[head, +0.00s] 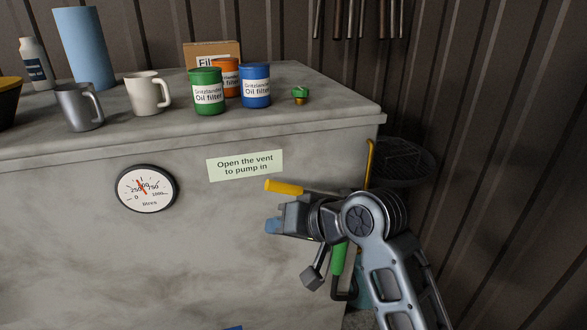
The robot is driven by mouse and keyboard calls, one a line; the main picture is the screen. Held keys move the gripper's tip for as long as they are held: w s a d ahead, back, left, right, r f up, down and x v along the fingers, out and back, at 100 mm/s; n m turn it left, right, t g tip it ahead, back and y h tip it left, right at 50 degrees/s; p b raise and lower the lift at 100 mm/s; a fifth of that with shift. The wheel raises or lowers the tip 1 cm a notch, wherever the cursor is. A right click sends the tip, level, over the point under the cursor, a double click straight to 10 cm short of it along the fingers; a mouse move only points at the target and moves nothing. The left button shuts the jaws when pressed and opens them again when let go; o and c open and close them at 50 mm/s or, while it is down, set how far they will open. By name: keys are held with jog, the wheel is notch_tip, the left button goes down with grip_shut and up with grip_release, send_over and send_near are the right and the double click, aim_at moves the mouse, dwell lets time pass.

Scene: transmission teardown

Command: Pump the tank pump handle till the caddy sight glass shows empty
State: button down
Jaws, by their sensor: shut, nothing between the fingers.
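A yellow handle grip (285,187) shows just above my gripper, in front of the grey tank's face (80,240); its right part runs behind my wrist. It may be the pump handle. My gripper (272,226) is shut and empty, its blue tips pointing left, below the yellow grip and apart from it. A round dial gauge (147,189) marked litres sits on the tank's face, its red needle tilted up and left. A teal thing (362,288) is mostly hidden behind my arm; I cannot tell whether it is the caddy. No sight glass can be made out.
A note (245,165) reads "Open the vent to pump in". On the tank top are a green cap with a brass base (300,95), several oil filter cans (207,92) and mugs (147,93). A yellow bent pipe (371,160) and dark mesh disc (402,162) stand right, near the corrugated wall.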

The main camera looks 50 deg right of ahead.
jog(key=s+d+r+g+p, duration=0.1)
jog(key=d+r+g+p, duration=0.1)
jog(key=d+r, duration=1)
notch_tip(320, 180, up, 3)
jog(key=shift+s+d+f+g+h+p, duration=0.15)
jog(key=shift+d+g+h+p, duration=0.2)
jog(key=shift+g, duration=0.25)
jog(key=shift+a, duration=0.1)
jog(key=b, duration=0.5)
send_over(293, 189)
jog(key=d, duration=0.2)
jog(key=f, duration=0.7)
jog(key=shift+s+a, duration=0.15)
jog(key=shift+s, duration=0.25)
jog(key=f, duration=0.1)
jog(key=a+f, duration=0.1)
jog(key=f, duration=0.1)
jog(key=shift+w+a, duration=0.15)
jog(key=shift+w, duration=0.15)
jog(key=shift+a+f, duration=0.2)
jog(key=shift+f, duration=0.3)
jog(key=shift+w, duration=0.1)
